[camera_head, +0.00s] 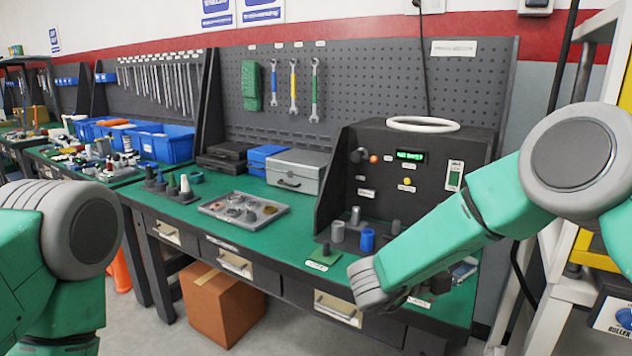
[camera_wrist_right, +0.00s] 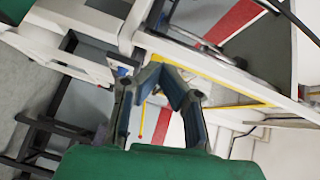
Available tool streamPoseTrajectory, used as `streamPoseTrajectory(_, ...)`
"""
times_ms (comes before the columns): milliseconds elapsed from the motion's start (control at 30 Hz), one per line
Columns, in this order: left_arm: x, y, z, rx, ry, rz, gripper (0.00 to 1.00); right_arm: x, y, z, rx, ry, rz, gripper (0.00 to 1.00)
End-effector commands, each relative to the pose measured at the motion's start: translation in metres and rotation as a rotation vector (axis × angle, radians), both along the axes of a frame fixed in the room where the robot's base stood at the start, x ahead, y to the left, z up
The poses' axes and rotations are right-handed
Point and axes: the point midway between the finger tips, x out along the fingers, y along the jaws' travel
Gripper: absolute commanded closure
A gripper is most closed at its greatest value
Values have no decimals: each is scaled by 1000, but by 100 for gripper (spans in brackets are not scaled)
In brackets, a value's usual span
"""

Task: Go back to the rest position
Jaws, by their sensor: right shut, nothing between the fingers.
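My right arm (camera_head: 450,222) reaches in from the right in the head view, over the front right part of the green workbench (camera_head: 262,232). My right gripper (camera_head: 405,298) is mostly hidden behind the forearm's grey end there. In the right wrist view its two dark fingers (camera_wrist_right: 163,72) bend in toward each other, with nothing held between them. My left arm (camera_head: 60,240) fills the left edge of the head view, and its gripper is out of the picture.
A black test panel (camera_head: 420,170) with a lit display stands at the back right. A grey tray (camera_head: 215,208) and silver case (camera_head: 298,170) lie left. A white frame (camera_head: 545,270) borders the right side.

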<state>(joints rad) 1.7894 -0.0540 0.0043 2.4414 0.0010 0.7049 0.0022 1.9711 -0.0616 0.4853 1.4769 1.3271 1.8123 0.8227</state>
Motion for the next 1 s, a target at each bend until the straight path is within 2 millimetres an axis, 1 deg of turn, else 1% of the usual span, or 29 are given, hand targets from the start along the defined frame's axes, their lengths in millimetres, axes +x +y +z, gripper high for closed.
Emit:
streamPoseTrajectory(33,1,0,0,0,-2,-1,100,2,-2,-10,-15,36,40,100)
streamPoseTrajectory(100,1,0,0,0,-2,-1,100,5,-2,-22,-36,90,109,100)
streamPoseTrajectory(233,1,0,0,-1,-2,-1,100,5,1,-48,-88,216,260,100)
streamPoseTrajectory(333,1,0,0,-1,-2,-1,100,2,4,-76,-133,349,405,100)
streamPoseTrajectory(467,0,0,0,0,-1,-1,100,-11,11,-120,-194,552,609,100)
streamPoseTrajectory(567,0,0,0,0,0,-1,100,-34,14,-161,-239,744,787,100)
streamPoseTrajectory(600,0,0,0,0,0,0,100,-48,16,-180,-258,832,869,100)
streamPoseTrajectory(667,0,0,0,0,0,0,100,-77,18,-209,-284,983,1006,100)
streamPoseTrajectory(700,0,0,0,0,0,0,100,-101,19,-228,-300,1088,1102,100)
streamPoseTrajectory(767,0,0,0,0,-1,0,100,-140,18,-253,-315,1242,1246,100)
streamPoseTrajectory(800,0,0,0,0,-1,0,100,-168,18,-267,-323,1336,1338,100)
streamPoseTrajectory(867,0,0,0,0,-1,-1,100,-210,16,-282,-327,1469,1472,100)
streamPoseTrajectory(900,0,0,0,0,-1,-1,100,-237,15,-289,-328,1548,1557,100)
streamPoseTrajectory(967,0,0,0,0,-1,-1,100,-276,13,-296,-322,1652,1671,100)
streamPoseTrajectory(1000,0,0,0,0,-1,-1,100,-299,12,-298,-317,1711,1742,100)
